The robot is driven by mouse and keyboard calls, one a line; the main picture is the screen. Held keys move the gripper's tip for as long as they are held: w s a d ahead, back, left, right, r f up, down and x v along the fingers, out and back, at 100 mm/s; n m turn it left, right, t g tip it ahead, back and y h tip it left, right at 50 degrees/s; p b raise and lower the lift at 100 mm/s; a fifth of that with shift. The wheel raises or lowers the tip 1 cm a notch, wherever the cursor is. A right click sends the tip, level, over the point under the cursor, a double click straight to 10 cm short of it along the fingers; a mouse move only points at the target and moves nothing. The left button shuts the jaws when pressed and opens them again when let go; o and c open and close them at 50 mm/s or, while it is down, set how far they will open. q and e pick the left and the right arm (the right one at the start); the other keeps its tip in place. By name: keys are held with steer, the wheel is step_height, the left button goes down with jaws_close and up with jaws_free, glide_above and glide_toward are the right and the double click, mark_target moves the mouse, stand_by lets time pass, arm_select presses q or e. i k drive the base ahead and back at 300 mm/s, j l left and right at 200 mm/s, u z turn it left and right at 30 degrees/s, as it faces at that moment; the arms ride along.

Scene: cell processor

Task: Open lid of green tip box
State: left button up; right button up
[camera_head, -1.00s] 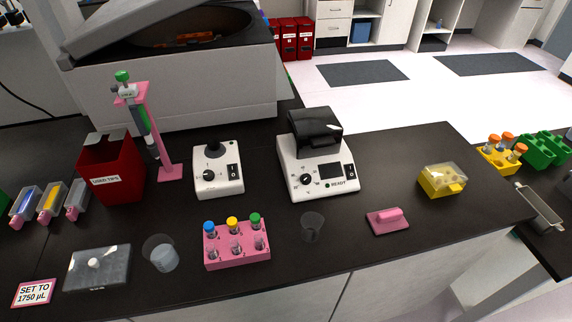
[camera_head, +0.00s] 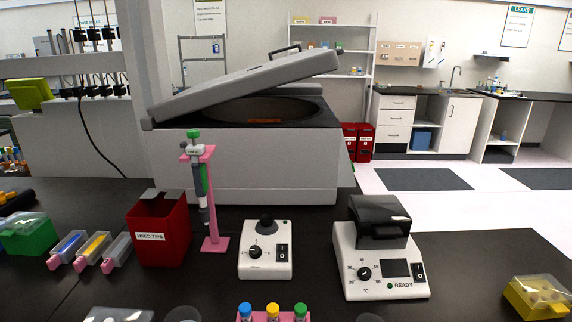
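A green tip box (camera_head: 30,240) with a clear, pale lid (camera_head: 22,222) stands on the dark bench at the far left of the head view. Its lid looks shut. Neither of my grippers shows in the head view.
Just right of the box lie several small clear trays with pink ends (camera_head: 100,250). Beyond them stand a red used-tips bin (camera_head: 172,232) and a pipette on a pink stand (camera_head: 213,215). A yellow box (camera_head: 538,298) sits at the far right. The bench in front of the bin is clear.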

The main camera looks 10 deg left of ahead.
mark_target(6, 234)
steer(key=u, duration=2.1)
steer(key=i+j+z, duration=0.1)
steer(key=z, duration=0.2)
steer(key=i+j+z, duration=0.1)
steer(key=j+z, duration=0.15)
steer(key=j, duration=0.1)
